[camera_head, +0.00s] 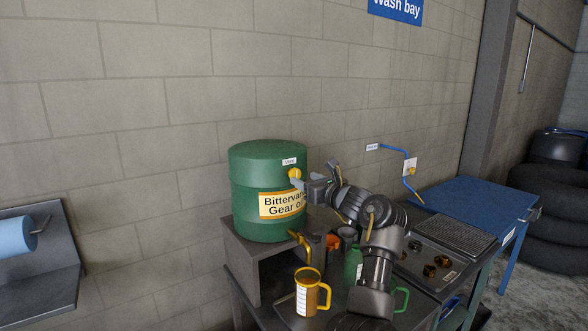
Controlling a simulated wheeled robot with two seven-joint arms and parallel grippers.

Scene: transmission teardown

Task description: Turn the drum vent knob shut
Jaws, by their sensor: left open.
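A green drum (268,155) labelled as gear oil stands on a dark stand against the wall. Its vent knob (295,174) is a small yellow piece on the upper right of the drum, just below a small white label. My left gripper (303,184) is open and reaches the knob from the right, with its fingertips right at or just below it. I cannot tell whether the fingers touch the knob. My right gripper is not in view.
A yellow tap (299,240) sticks out below the drum. A blue-topped table (470,204) stands at right. The wall shelf (50,275) is at left.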

